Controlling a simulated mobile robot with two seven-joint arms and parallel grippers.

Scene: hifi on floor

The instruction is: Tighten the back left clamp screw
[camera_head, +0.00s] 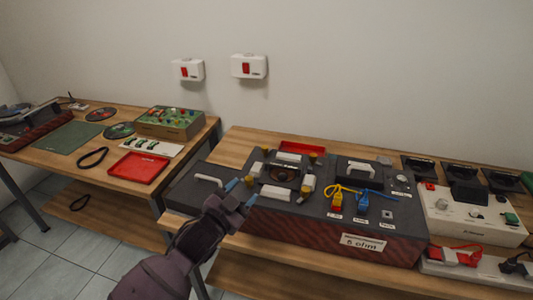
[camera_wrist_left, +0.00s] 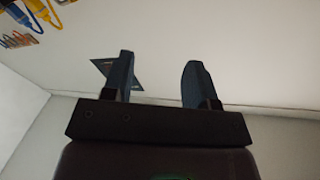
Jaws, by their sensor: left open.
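A dark test box (camera_head: 350,233) on the bench carries a square clamp fixture around a round dark part (camera_head: 284,173). Small yellowish clamp knobs stand at its corners; the back left clamp screw seems to be the knob (camera_head: 257,168) at its left, but its details are too small to tell. White blocks sit around the round part. My left gripper (camera_head: 241,192) is open, its blue fingertips apart, in front and to the left of the fixture. In the left wrist view the gap between the fingers (camera_wrist_left: 158,72) is empty. My right gripper is not in view.
Yellow and blue cables (camera_head: 362,199) and a black handle (camera_head: 357,168) are on the box's right half. A grey lid with a white handle (camera_head: 209,180) lies left. A red tray (camera_head: 301,148) sits behind. White power units (camera_head: 465,215) stand right.

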